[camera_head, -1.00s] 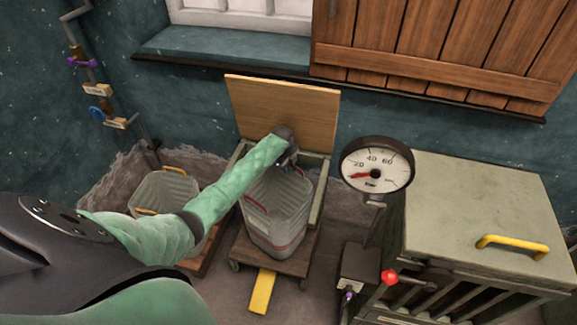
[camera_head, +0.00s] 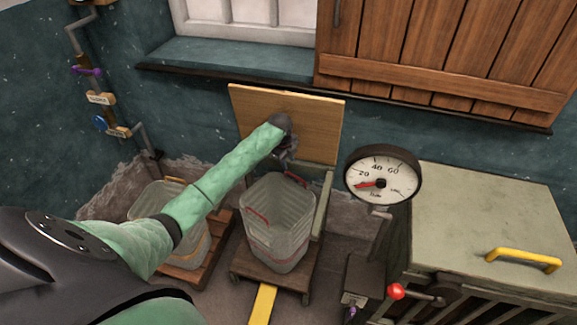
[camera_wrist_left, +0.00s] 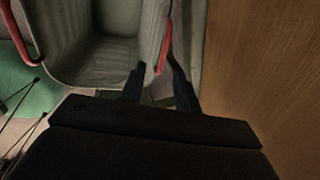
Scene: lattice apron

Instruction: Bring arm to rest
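My left arm, in a green quilted sleeve, reaches in from the left in the head view. Its dark gripper (camera_head: 289,158) is above the far rim of a clear ribbed tub (camera_head: 282,225) with red handles, in front of an upright wooden board (camera_head: 310,125). In the left wrist view the two fingers (camera_wrist_left: 157,70) stand apart. A red handle (camera_wrist_left: 164,45) of the tub shows in line with the gap between them; the fingers are not closed on it. My right gripper is not in view.
The tub stands on a low wooden trolley (camera_head: 247,270). A second clear tub (camera_head: 158,203) stands to its left. A round gauge (camera_head: 383,175), a red-knobbed lever (camera_head: 396,291) and a pale cabinet (camera_head: 480,225) with a yellow handle are at the right. Pipes (camera_head: 75,50) run up the left wall.

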